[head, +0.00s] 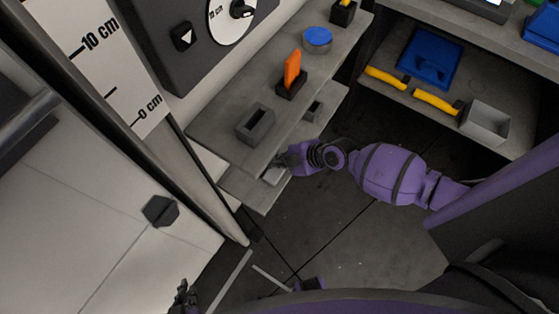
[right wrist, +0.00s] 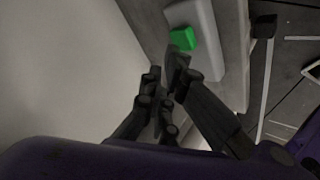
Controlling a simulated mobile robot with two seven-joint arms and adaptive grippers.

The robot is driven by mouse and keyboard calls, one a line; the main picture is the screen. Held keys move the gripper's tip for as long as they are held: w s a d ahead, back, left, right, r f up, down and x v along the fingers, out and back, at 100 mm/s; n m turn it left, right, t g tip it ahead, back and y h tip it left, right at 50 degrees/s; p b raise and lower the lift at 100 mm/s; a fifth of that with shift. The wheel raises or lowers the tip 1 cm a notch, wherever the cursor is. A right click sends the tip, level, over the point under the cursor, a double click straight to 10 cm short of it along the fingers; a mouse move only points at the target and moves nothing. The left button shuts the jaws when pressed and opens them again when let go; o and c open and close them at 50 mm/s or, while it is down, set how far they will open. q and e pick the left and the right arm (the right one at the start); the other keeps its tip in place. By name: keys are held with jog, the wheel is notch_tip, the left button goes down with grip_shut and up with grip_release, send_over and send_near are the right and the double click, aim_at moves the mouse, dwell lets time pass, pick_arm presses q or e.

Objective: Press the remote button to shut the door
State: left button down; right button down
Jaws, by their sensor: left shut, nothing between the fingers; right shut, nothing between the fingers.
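The remote (head: 274,174) is a pale box on the lower grey shelf in the head view, partly hidden by my right gripper (head: 281,162). In the right wrist view the remote (right wrist: 208,50) is whitish with a green button (right wrist: 183,39). My right gripper (right wrist: 164,84) is shut and empty, with one fingertip right by the button's lower edge; I cannot tell whether it touches. My left gripper (head: 184,294) is shut and empty at the bottom left of the head view, far from the remote. I cannot make out the door for certain.
The upper grey shelf (head: 226,112) holds an orange item (head: 292,70) in a dark holder, a blue round object (head: 317,38) and an empty dark holder (head: 255,124). A right-hand shelf holds yellow-handled tools (head: 436,102) and a grey box (head: 486,121). A ruler panel (head: 95,50) stands left.

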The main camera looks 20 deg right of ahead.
pick_arm(q)
jog(key=shift+s+f, duration=0.25)
jog(key=shift+f, duration=0.1)
pick_arm(e)
jog(key=shift+f, duration=0.2)
